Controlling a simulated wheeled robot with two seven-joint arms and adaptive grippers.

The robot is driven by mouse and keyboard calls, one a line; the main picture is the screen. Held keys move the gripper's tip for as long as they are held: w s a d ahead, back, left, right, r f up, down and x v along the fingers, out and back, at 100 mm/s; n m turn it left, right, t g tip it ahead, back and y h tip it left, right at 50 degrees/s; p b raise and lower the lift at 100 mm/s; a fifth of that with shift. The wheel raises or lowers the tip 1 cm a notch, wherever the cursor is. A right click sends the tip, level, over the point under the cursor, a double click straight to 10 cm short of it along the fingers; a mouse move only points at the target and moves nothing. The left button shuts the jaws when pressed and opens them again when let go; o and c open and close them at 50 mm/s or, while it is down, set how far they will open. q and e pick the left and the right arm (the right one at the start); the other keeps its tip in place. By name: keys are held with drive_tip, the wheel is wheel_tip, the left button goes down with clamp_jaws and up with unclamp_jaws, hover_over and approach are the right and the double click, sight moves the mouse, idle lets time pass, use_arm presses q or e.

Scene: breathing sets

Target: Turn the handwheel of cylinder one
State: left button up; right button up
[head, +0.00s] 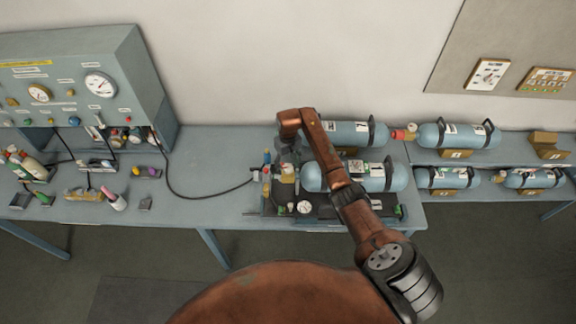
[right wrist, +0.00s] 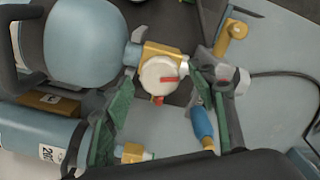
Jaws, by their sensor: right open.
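A blue-grey cylinder (head: 385,178) with black bands lies on the bench. In the right wrist view the nearer cylinder (right wrist: 85,45) ends in a brass valve block (right wrist: 165,52). A round white disc with a red mark (right wrist: 155,75) sits on that block; I take it as the handwheel, but cannot be sure. My right gripper (right wrist: 162,78) is open, its green-padded fingers on either side of the disc, apart from it as far as I can see. In the head view the arm mostly hides this gripper. The number of the cylinder is not readable. My left gripper is not in view.
A second cylinder (right wrist: 40,135) with its own brass valve (right wrist: 131,153) lies close by. A blue handle (right wrist: 203,125) stands near the right finger. A black hose (head: 195,197) runs to the gauge panel (head: 80,75). More cylinders (head: 455,135) rest at the right.

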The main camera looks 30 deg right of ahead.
sight(288, 167)
drive_tip(key=shift+r, duration=3.6)
